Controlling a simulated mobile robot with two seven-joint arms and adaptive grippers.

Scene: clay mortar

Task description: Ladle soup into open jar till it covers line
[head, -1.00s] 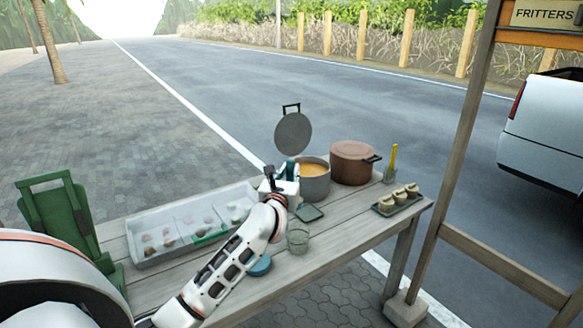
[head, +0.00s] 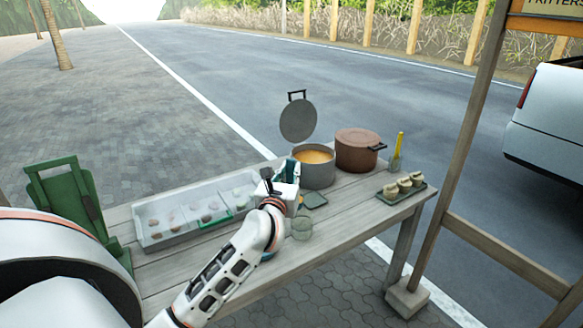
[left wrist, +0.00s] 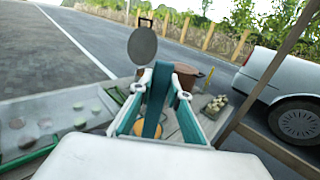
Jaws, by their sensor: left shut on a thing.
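The grey soup pot (head: 316,178) stands open on the table with orange soup (head: 313,157) inside. Its round lid (head: 298,121) is raised behind it. The open glass jar (head: 302,229) stands in front of the pot, beside my left wrist; its line and contents are too small to make out. My left gripper (head: 291,170) is just left of the pot. In the left wrist view its fingers (left wrist: 170,76) are closed around a teal strip (left wrist: 155,98), probably the ladle's handle. My right gripper is out of view.
A lidded brown pot (head: 358,152) stands right of the soup pot. A tray of dumpling-like items (head: 402,192) and a cup with a yellow tool (head: 396,160) are at the right. A divided tray (head: 165,238) fills the left. A small dark green mat (head: 315,200) lies behind the jar.

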